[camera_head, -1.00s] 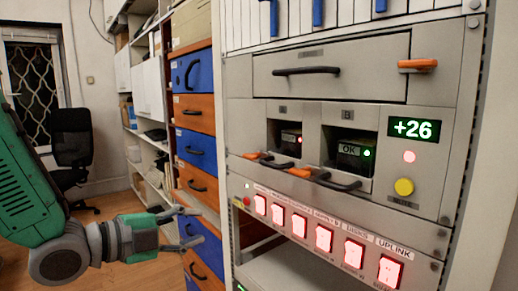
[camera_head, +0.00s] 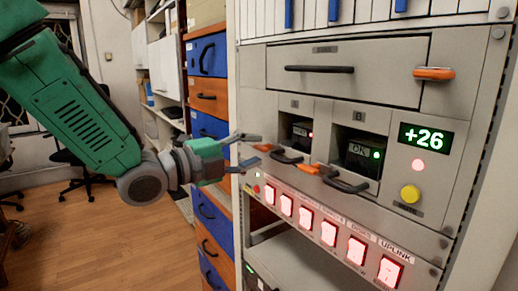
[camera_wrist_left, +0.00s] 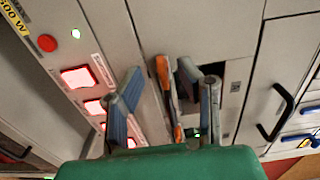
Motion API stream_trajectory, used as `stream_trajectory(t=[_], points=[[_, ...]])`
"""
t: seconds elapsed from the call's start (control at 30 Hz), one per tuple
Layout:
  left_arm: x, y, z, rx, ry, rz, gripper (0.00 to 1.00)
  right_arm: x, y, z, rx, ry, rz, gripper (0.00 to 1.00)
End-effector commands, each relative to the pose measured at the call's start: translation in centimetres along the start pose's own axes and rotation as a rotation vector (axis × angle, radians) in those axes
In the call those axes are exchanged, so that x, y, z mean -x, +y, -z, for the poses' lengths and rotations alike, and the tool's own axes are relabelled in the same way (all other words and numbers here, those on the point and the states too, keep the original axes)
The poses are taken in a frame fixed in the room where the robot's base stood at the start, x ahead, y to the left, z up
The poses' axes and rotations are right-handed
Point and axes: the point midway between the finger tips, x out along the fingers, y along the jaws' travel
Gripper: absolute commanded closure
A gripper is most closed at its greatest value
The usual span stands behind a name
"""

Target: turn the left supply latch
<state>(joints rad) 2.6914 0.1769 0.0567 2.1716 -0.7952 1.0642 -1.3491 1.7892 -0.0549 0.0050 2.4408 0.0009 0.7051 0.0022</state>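The left supply latch (camera_head: 263,147) is a small orange lever on the front of bay A, left of that bay's black handle (camera_head: 288,157). In the left wrist view the orange latch (camera_wrist_left: 163,82) runs lengthwise between my fingers, with the black handle (camera_wrist_left: 189,82) beside it. My left gripper (camera_head: 250,151) is open at the left edge of the rack, its tips close to the latch. In the wrist view the open fingers (camera_wrist_left: 168,92) straddle the latch and handle. I cannot tell whether they touch. My right gripper is not in view.
The B supply has its own orange latch (camera_head: 306,168) and black handle (camera_head: 346,183). Lit red switches (camera_head: 329,232) line the panel below. A yellow button (camera_head: 410,194) and a +26 display (camera_head: 425,138) are at right. Blue and orange drawers (camera_head: 213,208) stand left of the rack.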

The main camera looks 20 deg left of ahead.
Motion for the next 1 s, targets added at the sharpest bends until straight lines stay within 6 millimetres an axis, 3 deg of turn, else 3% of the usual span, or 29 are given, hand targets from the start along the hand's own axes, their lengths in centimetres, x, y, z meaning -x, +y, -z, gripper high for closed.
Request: stream_trajectory(t=[0.2,0.5,0.6,1.0], points=[[-1.8,0.0,0.0,0.001,0.001,0.000,0.69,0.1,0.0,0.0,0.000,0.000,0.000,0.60],[-1.9,0.0,0.0,0.001,0.000,0.001,0.69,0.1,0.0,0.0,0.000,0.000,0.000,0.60],[-1.9,0.0,0.0,0.001,0.000,0.001,1.00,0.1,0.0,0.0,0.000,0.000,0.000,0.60],[-1.9,0.1,0.0,0.034,0.000,-0.003,1.00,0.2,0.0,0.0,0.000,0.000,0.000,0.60]])
